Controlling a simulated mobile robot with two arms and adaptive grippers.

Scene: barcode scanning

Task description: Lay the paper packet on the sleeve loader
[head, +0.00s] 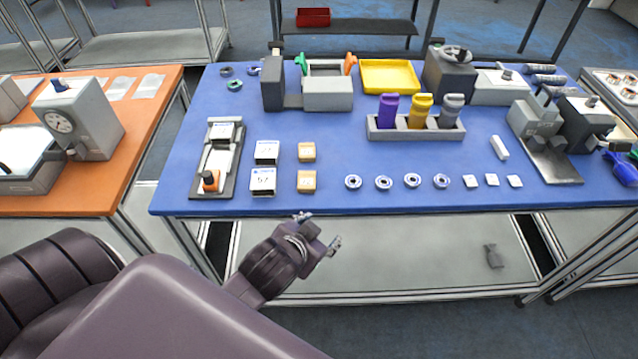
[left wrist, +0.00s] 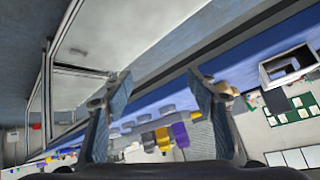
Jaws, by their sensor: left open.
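My left gripper (head: 318,231) is open and empty, in front of the blue table's front edge. Its two spread fingers also show in the left wrist view (left wrist: 160,82), with nothing between them. Two small tan packets, a rear one (head: 307,151) and a front one (head: 306,183), lie on the blue table beyond the gripper; they look like paper, but I cannot tell for sure. A grey device with a long flat bed and an orange knob (head: 216,165) stands left of them and may be the sleeve loader. My right gripper is not in view.
Two white labelled boxes (head: 263,181) stand between the device and the tan packets. Several metal rings (head: 383,183) lie near the front edge. Behind are a rack of coloured bottles (head: 415,130) and a yellow tray (head: 390,63). An orange table (head: 95,180) stands left, across a gap.

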